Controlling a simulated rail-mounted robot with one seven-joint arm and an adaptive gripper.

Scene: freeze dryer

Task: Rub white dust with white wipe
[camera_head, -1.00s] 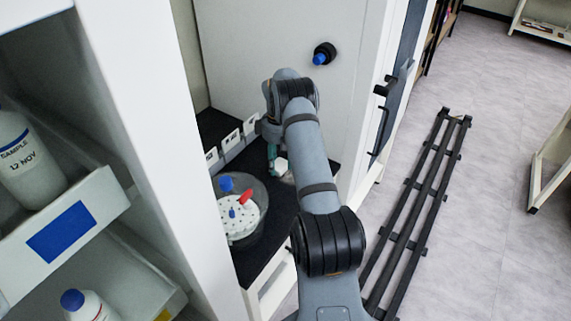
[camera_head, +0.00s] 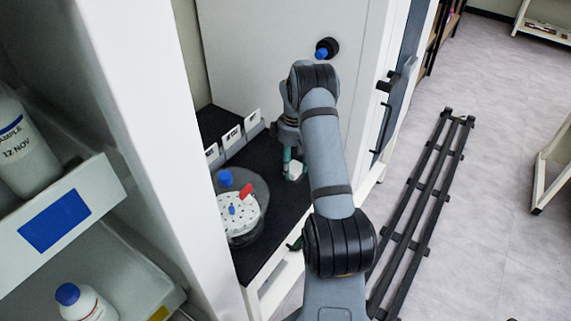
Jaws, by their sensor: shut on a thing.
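I cannot make out any white dust in this view; my arm hides part of the surface.
A clear round vessel (camera_head: 262,188) with a white perforated top, blue caps and a red piece stands left of my gripper. Small white labelled cards (camera_head: 233,137) line the back left. A green object (camera_head: 296,243) lies near the front edge. A blue-tipped knob (camera_head: 322,53) is on the panel above.

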